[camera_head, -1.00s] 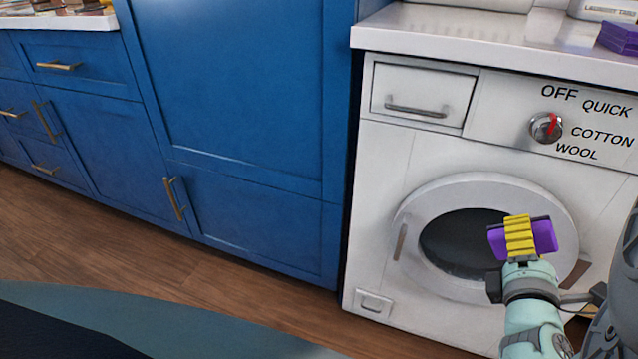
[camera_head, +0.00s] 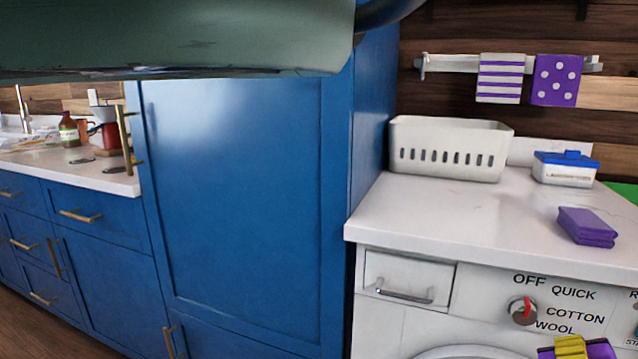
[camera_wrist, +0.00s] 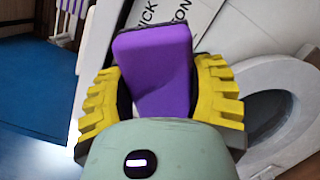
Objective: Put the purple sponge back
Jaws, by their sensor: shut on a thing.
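The purple sponge (camera_wrist: 153,70) is a flat block with a darker layer on one side. It is held between the yellow ribbed fingers of my gripper (camera_wrist: 157,95), one on each side of it. In the head view my gripper (camera_head: 570,347) is at the bottom edge, in front of the washing machine's face below the dial. The sponge (camera_head: 601,350) shows there only in part, cut off by the frame's edge. The sponge is clear of the counter.
The white counter (camera_head: 450,215) holds a white slotted basket (camera_head: 450,149), a blue-lidded box (camera_head: 566,168) and a purple folded stack (camera_head: 587,226). Its front left is bare. Striped and dotted towels (camera_head: 499,79) hang on a rail above. A tall blue cabinet (camera_head: 240,200) stands left.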

